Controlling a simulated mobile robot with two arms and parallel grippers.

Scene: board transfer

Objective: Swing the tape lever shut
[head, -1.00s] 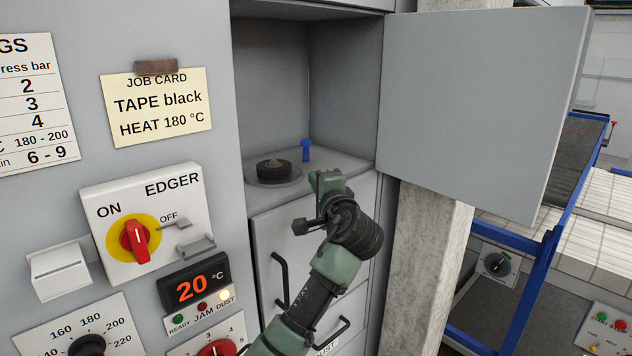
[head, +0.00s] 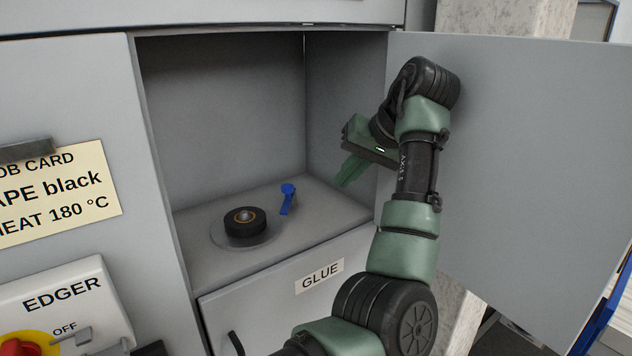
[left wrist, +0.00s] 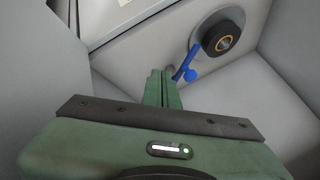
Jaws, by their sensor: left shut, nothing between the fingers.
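The tape lever (head: 288,198) is small and blue. It stands on the cabinet shelf to the right of the black tape roll (head: 245,222). The roll lies flat on a round grey disc (head: 218,236). My left gripper (head: 346,180) is in the open cabinet's right part, its fingers together and empty, to the right of the lever and apart from it. In the left wrist view, the closed fingers (left wrist: 161,88) point toward the lever (left wrist: 188,72), with the tape roll (left wrist: 222,38) beyond it. My right gripper is not in view.
The open cabinet door (head: 530,150) is on the right, behind my left arm. The cabinet's side wall (head: 345,90) is close to my gripper. A GLUE drawer (head: 270,290) lies below the shelf. The shelf's left part is clear around the roll.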

